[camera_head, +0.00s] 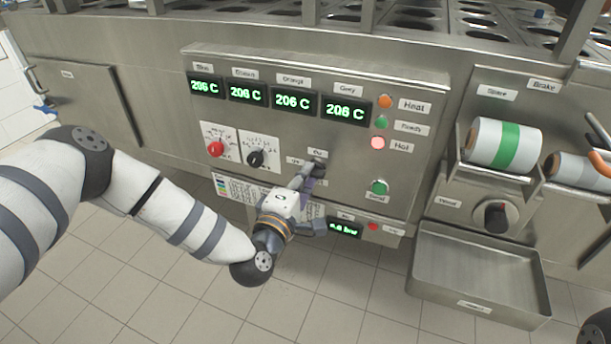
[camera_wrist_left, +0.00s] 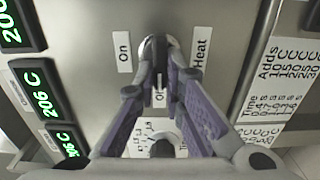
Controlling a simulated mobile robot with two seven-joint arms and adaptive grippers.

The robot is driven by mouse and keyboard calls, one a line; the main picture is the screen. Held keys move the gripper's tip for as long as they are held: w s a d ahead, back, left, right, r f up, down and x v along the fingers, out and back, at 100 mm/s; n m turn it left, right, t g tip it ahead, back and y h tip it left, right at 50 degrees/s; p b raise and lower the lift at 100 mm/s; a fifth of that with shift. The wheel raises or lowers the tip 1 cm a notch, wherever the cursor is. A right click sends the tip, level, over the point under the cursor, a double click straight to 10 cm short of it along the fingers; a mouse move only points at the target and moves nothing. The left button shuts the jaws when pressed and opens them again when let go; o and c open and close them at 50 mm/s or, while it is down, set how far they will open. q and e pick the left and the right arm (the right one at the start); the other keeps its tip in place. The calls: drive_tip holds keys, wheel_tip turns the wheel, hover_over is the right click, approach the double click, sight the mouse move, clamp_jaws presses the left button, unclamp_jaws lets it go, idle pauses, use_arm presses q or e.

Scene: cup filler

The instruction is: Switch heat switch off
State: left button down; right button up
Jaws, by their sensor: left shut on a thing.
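The heat switch (camera_head: 320,166) is a dark rotary knob on the steel control panel (camera_head: 240,62), below the temperature displays. My left gripper (camera_head: 312,175) reaches it from below and left, with its fingers shut on the knob. In the wrist view the fingertips of my left gripper (camera_wrist_left: 160,76) close around the heat switch (camera_wrist_left: 154,44). The On label (camera_wrist_left: 124,52) is left of the knob, the Heat label (camera_wrist_left: 200,54) right, and the Off label (camera_wrist_left: 159,92) shows between the fingers. The fingers partly hide the knob, so its exact pointing is unclear. My right gripper is not in view.
Several green displays (camera_head: 293,101) read 206 C. A red knob (camera_head: 215,149), a black knob (camera_head: 256,159) and a green Send button (camera_head: 379,187) are nearby. A metal tray (camera_head: 480,275) and a green-striped roll (camera_head: 503,145) are at right.

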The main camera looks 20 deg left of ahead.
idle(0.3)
use_arm(q)
drive_tip(key=c, duration=1.7)
unclamp_jaws()
drive_tip(key=s, duration=1.2)
drive_tip(key=shift+a, duration=0.2)
